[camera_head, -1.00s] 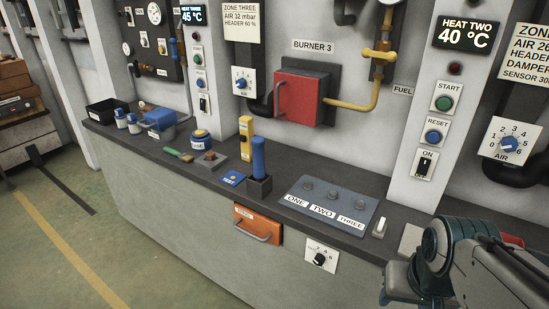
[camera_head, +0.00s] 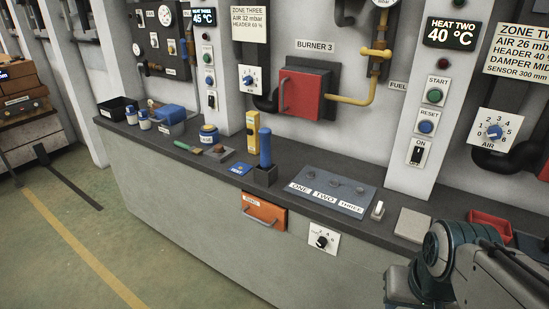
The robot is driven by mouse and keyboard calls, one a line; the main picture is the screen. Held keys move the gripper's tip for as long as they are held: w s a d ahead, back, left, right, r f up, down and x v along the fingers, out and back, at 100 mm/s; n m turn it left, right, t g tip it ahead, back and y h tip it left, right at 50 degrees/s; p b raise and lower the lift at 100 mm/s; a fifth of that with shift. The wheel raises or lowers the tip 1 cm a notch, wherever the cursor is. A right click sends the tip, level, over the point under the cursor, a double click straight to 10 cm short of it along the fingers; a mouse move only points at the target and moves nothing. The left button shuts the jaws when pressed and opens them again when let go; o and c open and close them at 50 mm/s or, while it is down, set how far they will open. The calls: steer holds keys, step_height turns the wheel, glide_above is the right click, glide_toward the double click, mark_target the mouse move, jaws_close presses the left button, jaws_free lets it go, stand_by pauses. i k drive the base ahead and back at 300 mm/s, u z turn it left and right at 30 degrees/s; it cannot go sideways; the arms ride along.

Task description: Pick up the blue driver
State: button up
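The blue driver (camera_head: 265,149) stands upright with its blue handle up in a small dark square holder (camera_head: 265,175) on the counter. Its lower part is hidden inside the holder. A yellow device (camera_head: 252,132) stands close behind it, just to the left. Part of my arm shows at the lower right, well apart from the driver. My gripper's fingers do not show.
On the dark counter (camera_head: 300,160), a blue-grey panel marked ONE, TWO, THREE (camera_head: 330,190) lies right of the holder. A red tray (camera_head: 489,227) is at right. Floor is clear at left.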

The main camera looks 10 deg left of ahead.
mark_target(265, 133)
steer(key=k, duration=1)
steer(key=u, duration=0.75)
steer(key=i, duration=0.85)
steer(key=u, duration=0.75)
steer(key=i, duration=1.1)
steer(key=z, duration=0.9)
steer(key=i, duration=0.75)
steer(key=z, duration=0.65)
